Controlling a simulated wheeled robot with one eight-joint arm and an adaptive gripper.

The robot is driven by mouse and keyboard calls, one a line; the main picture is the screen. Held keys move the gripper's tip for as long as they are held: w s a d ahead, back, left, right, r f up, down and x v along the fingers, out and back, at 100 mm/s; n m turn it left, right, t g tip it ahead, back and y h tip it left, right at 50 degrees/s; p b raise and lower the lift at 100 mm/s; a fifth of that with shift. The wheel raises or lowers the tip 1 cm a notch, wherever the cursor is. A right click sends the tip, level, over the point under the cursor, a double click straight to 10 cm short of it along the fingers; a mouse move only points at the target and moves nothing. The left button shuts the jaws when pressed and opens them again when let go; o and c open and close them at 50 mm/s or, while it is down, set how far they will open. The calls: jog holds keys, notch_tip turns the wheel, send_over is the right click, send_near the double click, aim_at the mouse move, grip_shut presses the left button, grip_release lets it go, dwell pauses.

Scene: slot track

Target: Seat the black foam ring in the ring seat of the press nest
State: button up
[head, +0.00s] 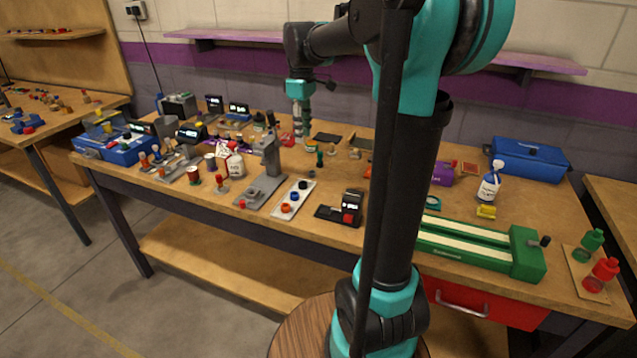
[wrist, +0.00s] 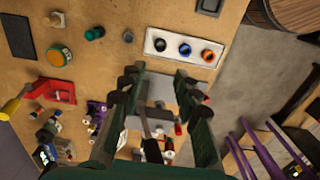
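The black foam ring (head: 303,185) sits at the far end of a white tray (head: 278,215), in line with a blue ring (head: 294,196) and an orange ring (head: 286,208). In the wrist view the black ring (wrist: 160,44) is at the left end of the tray (wrist: 150,34). The grey press (head: 270,158) stands left of the tray, with its nest (head: 254,191) on the base in front; the ring seat is too small to make out. My gripper (head: 303,142) points down above the table behind the press. In the wrist view my gripper (wrist: 158,77) is open, with nothing held.
A black device with a red button (head: 349,208) stands right of the tray. A white bottle (head: 236,164) and small cans stand left of the press. Green and dark small parts (head: 319,158) stand behind it. A green rail fixture (head: 475,246) lies at right, beyond my arm.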

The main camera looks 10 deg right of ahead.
send_over(304, 188)
jog(key=w, duration=0.1)
jog(key=f, duration=1.1)
jog(key=shift+w+d, duration=0.1)
jog(key=shift+d, duration=0.2)
jog(key=shift+a+f, duration=0.15)
jog(key=shift+f, duration=1.4)
jog(key=shift+a+f, duration=0.1)
jog(key=shift+f, duration=1.45)
jog(key=shift+c, duration=0.6)
jog(key=c, duration=0.4)
